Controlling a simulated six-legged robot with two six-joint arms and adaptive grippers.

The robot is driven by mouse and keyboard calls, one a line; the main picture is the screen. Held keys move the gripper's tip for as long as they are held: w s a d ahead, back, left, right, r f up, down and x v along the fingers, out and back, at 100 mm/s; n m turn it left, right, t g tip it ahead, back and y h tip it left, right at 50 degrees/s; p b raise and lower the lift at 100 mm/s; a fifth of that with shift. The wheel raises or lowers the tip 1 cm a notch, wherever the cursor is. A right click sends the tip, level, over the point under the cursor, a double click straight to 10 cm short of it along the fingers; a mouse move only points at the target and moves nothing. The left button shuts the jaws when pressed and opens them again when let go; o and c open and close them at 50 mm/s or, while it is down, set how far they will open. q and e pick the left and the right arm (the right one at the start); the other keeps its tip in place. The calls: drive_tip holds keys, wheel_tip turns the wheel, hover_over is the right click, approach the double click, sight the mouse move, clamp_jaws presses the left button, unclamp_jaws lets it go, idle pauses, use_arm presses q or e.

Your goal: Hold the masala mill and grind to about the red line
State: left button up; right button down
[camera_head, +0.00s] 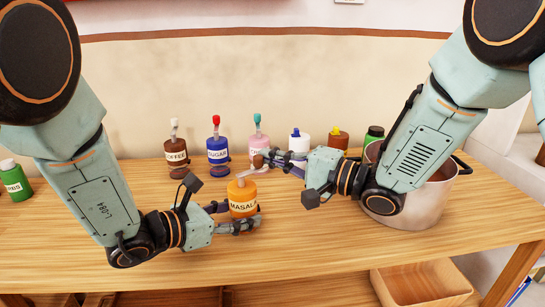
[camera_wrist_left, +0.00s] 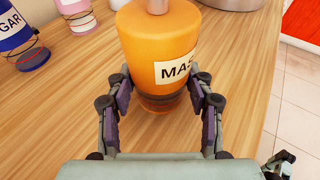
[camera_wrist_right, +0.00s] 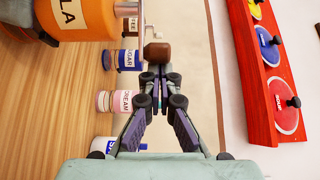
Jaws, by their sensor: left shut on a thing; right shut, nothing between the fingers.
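The orange masala mill (camera_head: 243,197) stands upright on the table with its label toward the front. My left gripper (camera_head: 240,218) is shut on its lower part; in the left wrist view its fingers press both sides of the mill (camera_wrist_left: 155,45). The base below looks dark, and I cannot make out a red line or ground spice. A metal crank on top ends in a brown knob (camera_wrist_right: 158,52). My right gripper (camera_wrist_right: 158,78) is shut and empty, its fingertips right beside this knob; I cannot tell whether they touch it.
Coffee (camera_head: 176,157), sugar (camera_head: 218,150) and pink cream (camera_head: 258,148) mills stand behind the masala mill, with more mills to their right. A large pot (camera_head: 425,205) stands behind my right arm. A green mill (camera_head: 14,181) is at far left. The front tabletop is mostly clear.

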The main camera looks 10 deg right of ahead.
drive_tip(key=shift+s+d+m+t+h, duration=0.1)
drive_tip(key=shift+s+m+t+h, duration=0.3)
drive_tip(key=shift+m+t+h, duration=0.25)
drive_tip(key=shift+s+d+m+t+h, duration=0.1)
drive_tip(key=shift+s+m+t+h, duration=0.25)
drive_tip(key=shift+m+t+h, duration=0.3)
drive_tip(key=shift+s+t, duration=0.3)
drive_tip(key=shift+s, duration=1.15)
drive_tip(key=shift+s+d, duration=0.1)
drive_tip(key=v, duration=1.1)
drive_tip(key=shift+s, duration=0.4)
drive_tip(key=shift+d+r, duration=0.1)
drive_tip(key=shift+d, duration=0.05)
